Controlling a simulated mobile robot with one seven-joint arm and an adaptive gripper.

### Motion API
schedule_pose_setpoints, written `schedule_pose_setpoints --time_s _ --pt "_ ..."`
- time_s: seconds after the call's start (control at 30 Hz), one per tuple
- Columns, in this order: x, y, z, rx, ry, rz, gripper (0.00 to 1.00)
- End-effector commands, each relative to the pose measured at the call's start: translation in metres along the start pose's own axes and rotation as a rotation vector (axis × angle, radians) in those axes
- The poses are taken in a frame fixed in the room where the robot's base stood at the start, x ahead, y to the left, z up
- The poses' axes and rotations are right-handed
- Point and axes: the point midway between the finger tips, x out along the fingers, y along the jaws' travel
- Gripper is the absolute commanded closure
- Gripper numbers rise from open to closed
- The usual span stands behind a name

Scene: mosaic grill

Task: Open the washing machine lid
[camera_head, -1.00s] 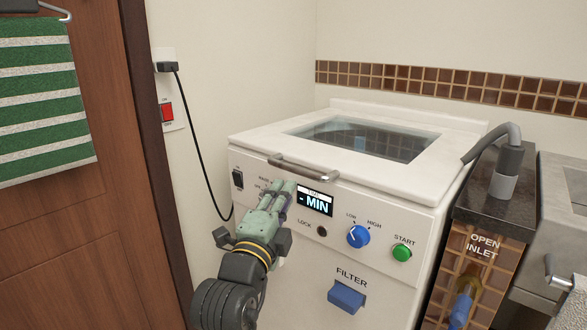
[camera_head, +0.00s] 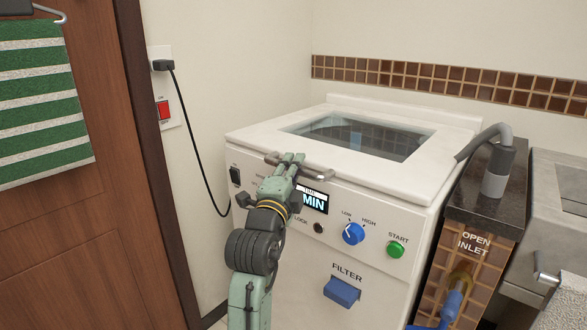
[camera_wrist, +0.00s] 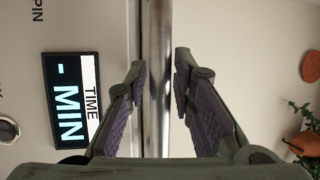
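The white washing machine (camera_head: 300,235) stands against the wall with its lid (camera_head: 260,137) closed. The lid has a glass window (camera_head: 355,138) and a metal handle (camera_head: 318,175) along its front edge. My gripper (camera_head: 291,158) is at the handle, its fingers pointing up at the front edge of the lid. In the wrist view the handle (camera_wrist: 157,60) runs between the two open fingers of my gripper (camera_wrist: 160,82), with a gap visible on each side. The time display (camera_wrist: 72,100) shows beside it.
The front panel has a blue knob (camera_head: 353,234), a green start button (camera_head: 396,249) and a blue filter handle (camera_head: 342,291). A power cord (camera_head: 192,135) hangs left of the machine. A dark counter with a grey hose (camera_head: 497,160) stands at right. Above the lid is clear.

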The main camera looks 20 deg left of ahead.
Motion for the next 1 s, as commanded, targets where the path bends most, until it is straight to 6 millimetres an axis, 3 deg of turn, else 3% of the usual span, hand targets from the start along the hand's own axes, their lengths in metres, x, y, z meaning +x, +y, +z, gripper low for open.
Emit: schedule_pose_setpoints --time_s 0.3,1.0 --pt "-0.0003 -0.0001 0.0 0.0 0.0 0.0 1.0" --pt "0.0001 -0.0038 0.0008 -0.001 0.0 0.0 1.0"
